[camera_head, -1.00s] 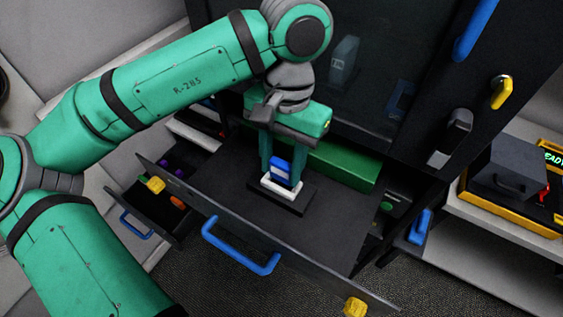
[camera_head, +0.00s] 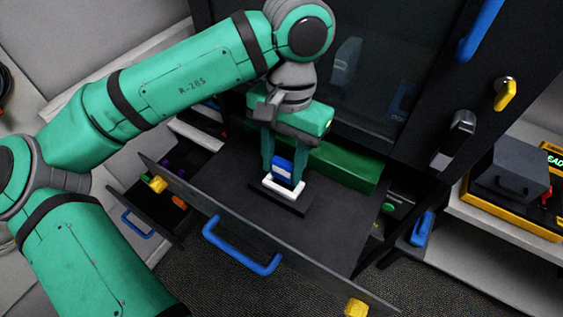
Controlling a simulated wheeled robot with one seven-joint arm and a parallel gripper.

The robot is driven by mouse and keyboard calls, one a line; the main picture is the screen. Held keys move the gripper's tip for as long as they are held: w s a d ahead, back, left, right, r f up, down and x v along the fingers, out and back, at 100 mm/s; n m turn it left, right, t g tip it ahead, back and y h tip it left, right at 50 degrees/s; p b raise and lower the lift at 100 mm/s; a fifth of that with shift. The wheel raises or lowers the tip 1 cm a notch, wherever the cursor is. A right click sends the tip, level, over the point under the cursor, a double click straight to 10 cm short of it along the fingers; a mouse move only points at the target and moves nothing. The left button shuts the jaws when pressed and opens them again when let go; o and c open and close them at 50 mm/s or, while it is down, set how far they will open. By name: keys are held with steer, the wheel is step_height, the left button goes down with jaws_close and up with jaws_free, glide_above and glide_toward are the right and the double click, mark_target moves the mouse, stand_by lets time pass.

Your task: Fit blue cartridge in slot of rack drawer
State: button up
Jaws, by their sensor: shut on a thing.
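The blue cartridge (camera_head: 284,164), with a white band across it, stands upright between the fingers of my gripper (camera_head: 283,172). My gripper is shut on it and points down. The cartridge's lower end is at the white-rimmed slot (camera_head: 283,190) on a dark base in the open rack drawer (camera_head: 232,193). The rim hides its bottom, so I cannot tell how deep it sits. The drawer has a blue handle (camera_head: 240,250) on its front.
A green block (camera_head: 343,169) lies at the back of the drawer. A smaller open drawer (camera_head: 141,203) with small coloured parts is at the left. The cabinet's dark door (camera_head: 340,80) rises behind my gripper. The drawer floor around the slot is clear.

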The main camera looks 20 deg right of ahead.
steer(key=shift+f, duration=1.4)
stand_by(2.0)
steer(key=o, duration=1.1)
steer(key=shift+o, duration=0.6)
steer(key=o, duration=0.4)
steer(key=shift+c, duration=0.2)
steer(key=shift+r, duration=0.1)
steer(key=shift+r, duration=3.45)
